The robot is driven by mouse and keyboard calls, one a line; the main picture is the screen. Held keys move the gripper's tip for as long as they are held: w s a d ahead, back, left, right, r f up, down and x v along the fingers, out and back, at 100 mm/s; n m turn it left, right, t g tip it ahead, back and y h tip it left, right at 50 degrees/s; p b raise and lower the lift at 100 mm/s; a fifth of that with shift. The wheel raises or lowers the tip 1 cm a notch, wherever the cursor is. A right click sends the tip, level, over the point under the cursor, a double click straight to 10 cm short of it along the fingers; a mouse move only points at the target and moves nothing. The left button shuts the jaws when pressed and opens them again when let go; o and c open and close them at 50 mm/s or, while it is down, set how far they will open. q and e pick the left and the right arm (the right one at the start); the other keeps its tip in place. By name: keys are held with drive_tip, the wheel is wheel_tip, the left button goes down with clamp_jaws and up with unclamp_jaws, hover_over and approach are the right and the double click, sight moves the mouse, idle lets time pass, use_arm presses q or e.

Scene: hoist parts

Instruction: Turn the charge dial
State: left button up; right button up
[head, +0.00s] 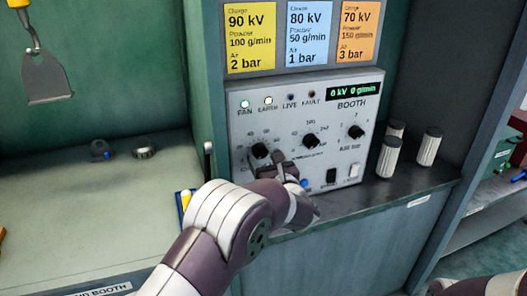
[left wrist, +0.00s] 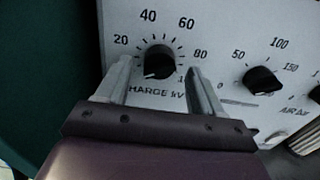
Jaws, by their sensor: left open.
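The charge dial is a round black knob (left wrist: 158,62) on a grey control panel, with a scale marked 20, 40, 60 and 80 around it. Its white pointer mark is toward the lower left, near the low end. In the head view the dial (head: 260,150) is at the panel's left. My left gripper (left wrist: 163,72) is open in front of the panel, with one finger on each side of the dial. Gaps show between the fingers and the knob. In the head view the gripper (head: 276,162) partly covers the area below the dial. My right gripper is out of view.
The panel (head: 300,98) has two more knobs (head: 311,140) (head: 356,131), a display reading 0 kV (head: 354,91) and switches (head: 331,176). Yellow, blue and orange cards (head: 309,32) hang above. Several pale ribbed cylinders (head: 388,156) stand on the right ledge. An upright black lever (head: 208,160) is left of the panel.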

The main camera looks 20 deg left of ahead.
sight(261, 152)
use_arm(q)
drive_tip(key=shift+x, duration=1.2)
drive_tip(key=c, duration=1)
